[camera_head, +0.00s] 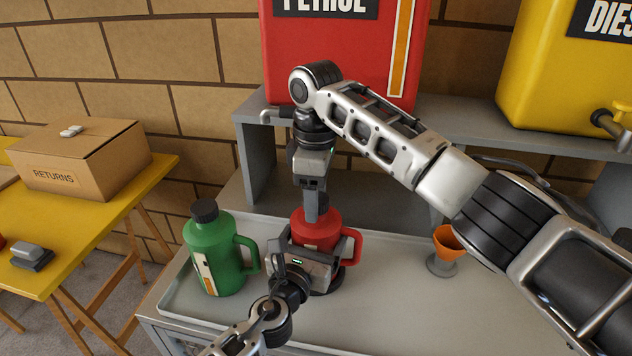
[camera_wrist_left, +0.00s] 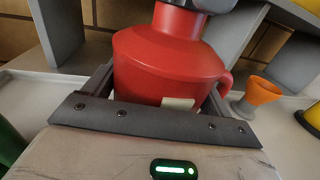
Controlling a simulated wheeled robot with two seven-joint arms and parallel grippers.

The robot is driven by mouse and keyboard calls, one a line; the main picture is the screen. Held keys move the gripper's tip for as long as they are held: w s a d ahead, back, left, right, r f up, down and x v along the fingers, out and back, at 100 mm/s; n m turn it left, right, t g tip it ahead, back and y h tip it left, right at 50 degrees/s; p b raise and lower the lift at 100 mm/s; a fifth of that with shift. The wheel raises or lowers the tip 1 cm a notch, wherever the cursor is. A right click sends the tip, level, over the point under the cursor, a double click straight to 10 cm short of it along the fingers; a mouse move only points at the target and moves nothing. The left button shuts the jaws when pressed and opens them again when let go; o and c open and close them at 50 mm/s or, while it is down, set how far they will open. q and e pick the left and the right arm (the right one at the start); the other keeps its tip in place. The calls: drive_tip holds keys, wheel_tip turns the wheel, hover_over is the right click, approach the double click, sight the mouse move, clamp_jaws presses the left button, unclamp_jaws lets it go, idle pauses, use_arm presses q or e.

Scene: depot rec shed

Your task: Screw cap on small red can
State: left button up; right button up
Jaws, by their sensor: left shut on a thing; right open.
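The small red can (camera_head: 318,226) stands upright on the grey tray, with its handle on the right. My left gripper (camera_head: 308,262) is shut around the can's body, and its fingers flank the red can (camera_wrist_left: 170,68) in the left wrist view. My right gripper (camera_head: 314,200) points straight down over the can's neck and is open. A dark piece (camera_wrist_left: 212,4) sits at the top of the neck in the left wrist view. I cannot tell how much of it is cap and how much is gripper, or how the cap sits.
A green can (camera_head: 218,256) with a black cap stands left of the red can. An orange funnel (camera_head: 448,243) in a grey holder stands to the right. A grey shelf (camera_head: 462,112) behind bears the large petrol (camera_head: 345,50) and diesel (camera_head: 560,75) containers. The tray's front right is clear.

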use_arm(q)
drive_tip(key=shift+f, duration=0.1)
use_arm(e)
drive_tip(key=c, duration=1)
drive_tip(key=m, duration=0.5)
drive_tip(key=o, duration=1.2)
drive_tip(key=shift+r, duration=0.1)
wheel_tip(320, 180, up, 12)
drive_tip(key=shift+f, duration=0.1)
use_arm(q)
drive_tip(key=o, duration=1.8)
drive_tip(key=shift+c, duration=0.2)
